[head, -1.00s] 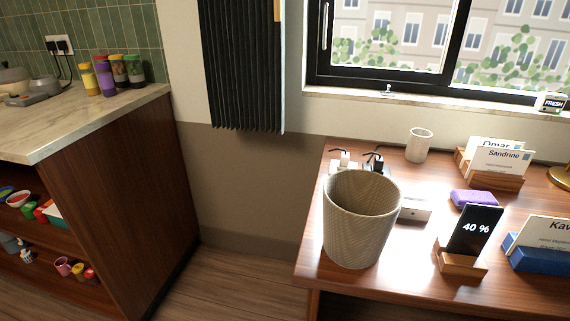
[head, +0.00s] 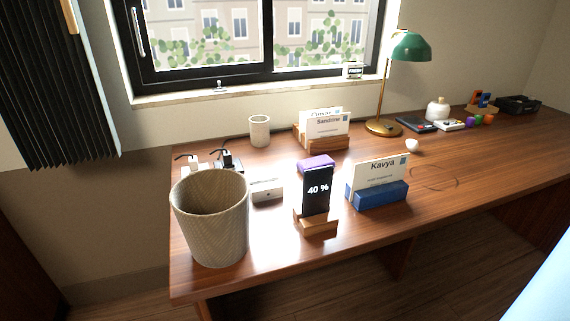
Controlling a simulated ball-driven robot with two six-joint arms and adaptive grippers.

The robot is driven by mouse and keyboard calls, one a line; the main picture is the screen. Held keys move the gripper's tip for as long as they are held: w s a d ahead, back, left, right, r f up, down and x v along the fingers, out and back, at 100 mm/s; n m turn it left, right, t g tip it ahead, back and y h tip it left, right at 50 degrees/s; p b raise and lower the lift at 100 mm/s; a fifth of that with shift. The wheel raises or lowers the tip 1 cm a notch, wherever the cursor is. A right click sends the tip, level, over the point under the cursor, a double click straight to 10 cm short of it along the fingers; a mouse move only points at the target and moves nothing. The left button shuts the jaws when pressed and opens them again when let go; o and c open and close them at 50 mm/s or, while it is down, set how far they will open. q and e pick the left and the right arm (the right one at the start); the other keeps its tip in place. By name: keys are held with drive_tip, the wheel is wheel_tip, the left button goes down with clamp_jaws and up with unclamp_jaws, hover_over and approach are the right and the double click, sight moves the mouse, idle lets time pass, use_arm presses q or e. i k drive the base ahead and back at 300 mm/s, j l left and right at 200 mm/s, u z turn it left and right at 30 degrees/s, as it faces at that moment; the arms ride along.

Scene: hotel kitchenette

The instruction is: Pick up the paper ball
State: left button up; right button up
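A small white rounded object (head: 412,145) lies on the wooden desk (head: 330,255), in front of the green lamp. It looks like the paper ball, though it is too small to be sure. Nothing covers it from this view. Neither of my grippers shows in the head view.
A woven bin (head: 210,220) stands at the desk's left end. A phone (head: 317,192) on a wooden stand, a blue card holder (head: 380,196), a purple block (head: 316,163) and a white cup (head: 259,130) stand nearby. A green lamp (head: 410,47) rises behind the white object. The desk's right front is fairly clear.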

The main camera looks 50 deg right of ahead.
sight(412, 144)
drive_tip(key=z, duration=2.4)
